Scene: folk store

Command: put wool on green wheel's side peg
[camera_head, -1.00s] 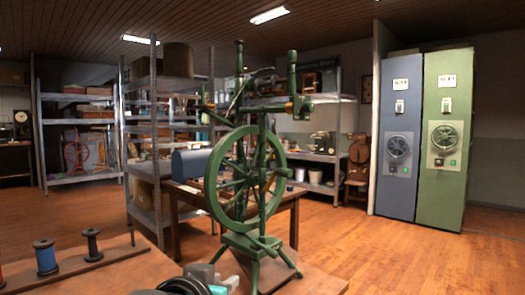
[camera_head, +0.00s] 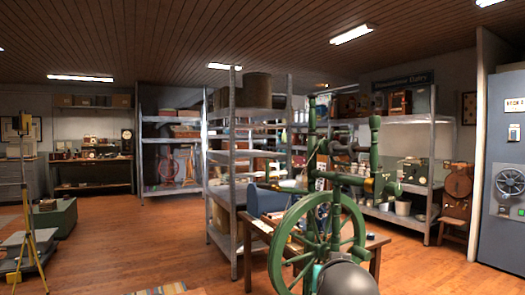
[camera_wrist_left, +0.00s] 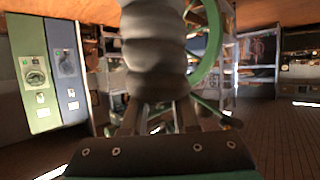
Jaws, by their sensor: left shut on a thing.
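The green spinning wheel (camera_head: 318,240) stands right of centre in the head view, its lower part cut off. Its upright posts carry short side pieces, one with an orange-yellow tip (camera_head: 369,185); I cannot tell which one is the side peg. In the left wrist view, which is upside down, part of the green wheel (camera_wrist_left: 208,45) shows behind my gripper. My left gripper (camera_wrist_left: 155,112) is shut on a grey, bulging thing that looks like the wool (camera_wrist_left: 153,45). A grey dome with a teal part beside it covers the wheel's lower right in the head view. My right gripper is not in view.
A small table (camera_head: 378,243) with a blue box (camera_head: 268,200) stands behind the wheel. Metal shelves (camera_head: 233,160) stand further back, a grey-blue cabinet (camera_head: 507,180) at right. A yellow tripod (camera_head: 25,200) is at far left. Wooden floor (camera_head: 150,230) lies open at left centre.

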